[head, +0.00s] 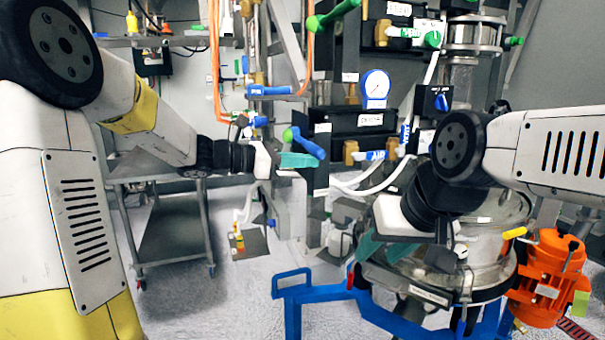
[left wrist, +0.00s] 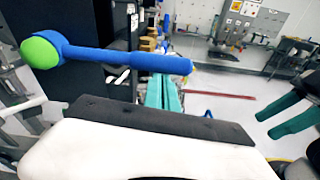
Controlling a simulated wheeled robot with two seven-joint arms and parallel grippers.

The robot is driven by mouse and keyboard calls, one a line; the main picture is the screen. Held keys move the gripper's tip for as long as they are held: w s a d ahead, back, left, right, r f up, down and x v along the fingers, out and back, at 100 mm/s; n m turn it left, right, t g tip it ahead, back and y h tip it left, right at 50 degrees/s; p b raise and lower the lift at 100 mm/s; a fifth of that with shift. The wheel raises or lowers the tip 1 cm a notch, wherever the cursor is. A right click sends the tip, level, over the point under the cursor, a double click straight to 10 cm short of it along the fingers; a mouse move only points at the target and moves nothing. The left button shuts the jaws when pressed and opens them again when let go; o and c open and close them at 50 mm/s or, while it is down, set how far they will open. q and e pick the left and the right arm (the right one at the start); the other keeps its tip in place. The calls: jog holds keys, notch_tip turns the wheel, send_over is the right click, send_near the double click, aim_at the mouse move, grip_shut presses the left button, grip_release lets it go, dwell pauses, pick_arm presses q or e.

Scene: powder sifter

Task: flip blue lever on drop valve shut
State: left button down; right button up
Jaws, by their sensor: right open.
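A blue lever (head: 309,146) with a green round hub sits on the front of the dark valve stack in the head view. In the left wrist view the blue lever (left wrist: 125,58) lies nearly level, hub at left and free end at right. My left gripper (head: 298,160) is just below the lever, its teal fingers close together with nothing seen between them. In the left wrist view its fingers (left wrist: 164,94) lie below the lever's free end; I cannot tell whether they touch it. My right gripper (head: 402,254) is open above the round metal vessel.
A pressure gauge (head: 375,85) and green-handled valves (head: 333,13) are above the lever. Another blue handle (head: 268,90) is to its left. The metal vessel (head: 490,240), orange motor (head: 546,278) and blue frame (head: 291,285) stand at lower right.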

pick_arm(q)
jog(key=shift+r, duration=1.25)
jog(key=shift+d+r, duration=0.1)
jog(key=shift+r, duration=0.1)
notch_tip(320, 180, down, 5)
jog(key=v, duration=0.9)
jog(key=shift+s+r, duration=0.1)
